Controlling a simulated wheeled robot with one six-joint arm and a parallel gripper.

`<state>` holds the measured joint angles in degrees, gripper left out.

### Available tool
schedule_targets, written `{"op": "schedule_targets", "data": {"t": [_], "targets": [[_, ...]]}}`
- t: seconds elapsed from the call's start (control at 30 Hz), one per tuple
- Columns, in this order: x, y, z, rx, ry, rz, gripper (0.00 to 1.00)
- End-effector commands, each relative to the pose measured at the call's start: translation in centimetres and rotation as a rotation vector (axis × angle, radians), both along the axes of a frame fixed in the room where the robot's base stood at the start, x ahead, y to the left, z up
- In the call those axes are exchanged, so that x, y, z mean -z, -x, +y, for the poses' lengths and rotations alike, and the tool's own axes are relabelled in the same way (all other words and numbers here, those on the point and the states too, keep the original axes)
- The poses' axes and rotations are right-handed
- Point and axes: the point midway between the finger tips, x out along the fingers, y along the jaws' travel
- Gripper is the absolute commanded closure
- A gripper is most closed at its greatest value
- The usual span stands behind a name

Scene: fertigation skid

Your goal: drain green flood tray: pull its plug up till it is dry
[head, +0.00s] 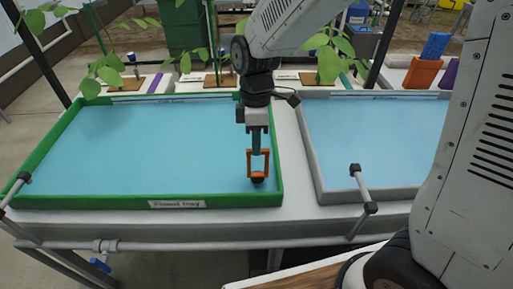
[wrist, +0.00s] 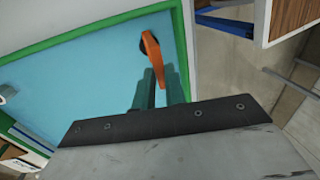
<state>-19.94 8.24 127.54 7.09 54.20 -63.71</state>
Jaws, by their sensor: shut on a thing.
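The green flood tray (head: 273,188) stands on the left of the white bench, filled with flat blue water (head: 140,145). Its plug has an orange loop handle (head: 258,164) above a dark base (head: 258,180) near the tray's front right corner. My gripper (head: 258,150) points down over that corner and is shut on the top of the orange handle. In the wrist view the orange handle (wrist: 151,55) rises between the teal fingers, with the dark plug base at its far end. Whether the plug is seated or lifted I cannot tell.
A grey tray (head: 313,165), also holding blue water, stands to the right. A grey pipe with a dark joint (head: 355,170) reaches over its front edge. Another pipe end (head: 24,177) is at the green tray's left. Plants and pots line the back.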

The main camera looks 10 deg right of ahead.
Motion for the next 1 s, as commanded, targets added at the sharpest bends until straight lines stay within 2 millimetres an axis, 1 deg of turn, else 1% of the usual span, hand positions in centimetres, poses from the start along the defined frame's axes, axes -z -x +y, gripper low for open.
{"op": "schedule_targets", "data": {"t": [0.03, 0.2, 0.23, 0.3, 0.57, 0.67, 0.77, 1.0], "targets": [[-0.3, -0.1, 0.0, 0.0, -0.002, -0.002, 1.0], [-0.3, -0.1, 0.0, 0.0, -0.001, -0.003, 1.0], [-0.3, -0.1, 0.0, 0.001, -0.002, -0.004, 0.83], [-0.3, -0.1, 0.0, 0.0, -0.001, -0.003, 0.66], [-0.2, -0.1, 0.0, 0.0, -0.002, -0.002, 0.66], [-0.8, -0.2, 0.0, 0.001, -0.002, -0.004, 0.66], [-2.1, -0.6, 0.0, 0.001, -0.003, -0.006, 0.66], [-6.2, -1.3, -0.2, 0.002, -0.003, -0.007, 0.66]]}}
